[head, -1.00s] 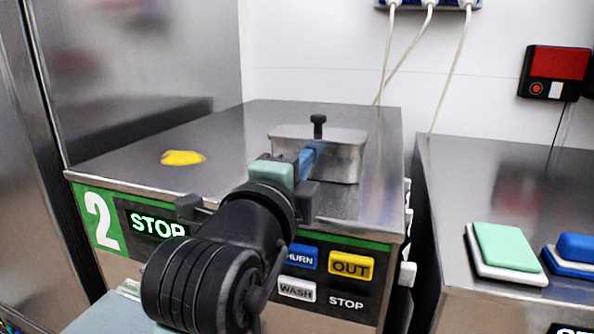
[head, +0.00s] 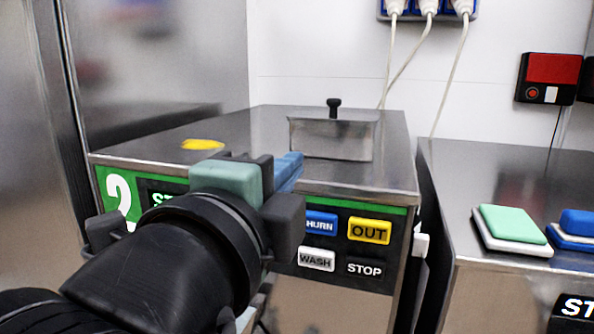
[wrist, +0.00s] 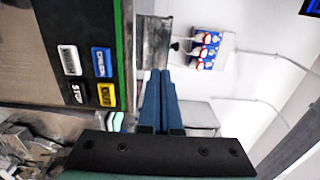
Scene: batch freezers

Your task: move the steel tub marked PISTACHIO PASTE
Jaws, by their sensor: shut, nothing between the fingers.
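A steel tub (head: 330,139) with a lid and a black knob stands upright on top of the steel machine numbered 2, near its right side. No PISTACHIO PASTE marking can be read on it. In the wrist view, a steel shape that looks like the tub (wrist: 152,42) shows beyond the fingers. My gripper (head: 292,168) has blue fingers and is in front of the tub, near the machine's front edge, apart from the tub. In the wrist view the fingers (wrist: 160,78) lie together, shut and empty.
A yellow patch (head: 203,144) lies on the machine top at the left. The front panel carries buttons, among them OUT (head: 369,231) and WASH (head: 316,259). At right, across a narrow gap, another steel top bears a green pad (head: 512,225) and a blue one (head: 575,222). Cables hang behind.

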